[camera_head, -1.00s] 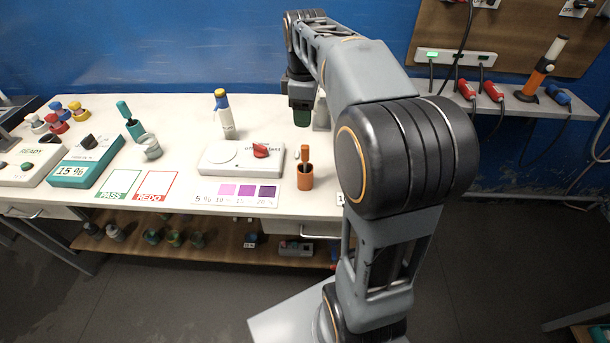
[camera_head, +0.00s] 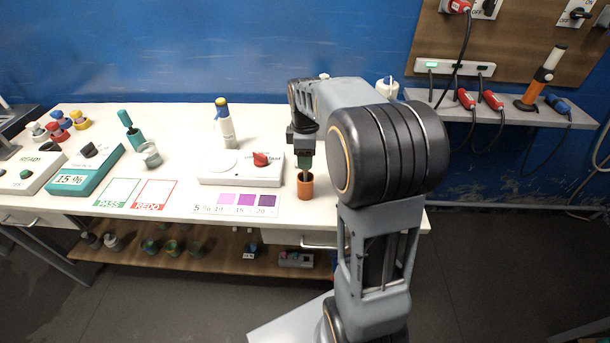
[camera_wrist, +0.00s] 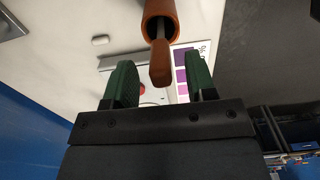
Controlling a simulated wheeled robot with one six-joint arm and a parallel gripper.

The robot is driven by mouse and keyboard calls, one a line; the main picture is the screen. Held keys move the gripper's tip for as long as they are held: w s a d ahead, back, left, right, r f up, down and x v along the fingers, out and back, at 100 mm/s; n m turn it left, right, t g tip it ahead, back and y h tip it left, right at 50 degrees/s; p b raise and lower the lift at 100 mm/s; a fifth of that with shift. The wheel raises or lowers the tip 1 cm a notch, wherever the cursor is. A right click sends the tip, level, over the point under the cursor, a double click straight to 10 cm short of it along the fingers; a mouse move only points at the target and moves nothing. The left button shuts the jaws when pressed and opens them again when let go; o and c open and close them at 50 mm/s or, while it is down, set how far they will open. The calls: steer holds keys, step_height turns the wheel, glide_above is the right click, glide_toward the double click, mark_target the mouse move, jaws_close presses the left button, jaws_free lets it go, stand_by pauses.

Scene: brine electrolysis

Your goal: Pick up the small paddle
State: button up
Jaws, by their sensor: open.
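The small paddle (camera_wrist: 160,62) has an orange-brown handle and a thin grey shaft. It stands in an orange-brown cup (camera_head: 305,189) near the front right of the white table. The cup also shows at the top of the wrist view (camera_wrist: 161,12). My gripper (camera_head: 304,160) is above the cup, its green fingers spread. In the wrist view the handle's end lies in the gap between the two fingers, with space visible on both sides. In the head view my gripper hides most of the paddle.
A white box with a red knob (camera_head: 261,159) stands left of the cup. A color chart (camera_head: 237,204) lies at the table's front edge. A white bottle (camera_head: 226,125) stands farther back. A teal device (camera_head: 84,168) is at the left.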

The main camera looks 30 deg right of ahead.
mark_target(305, 175)
steer(key=shift+f, duration=1.3)
jaws_close()
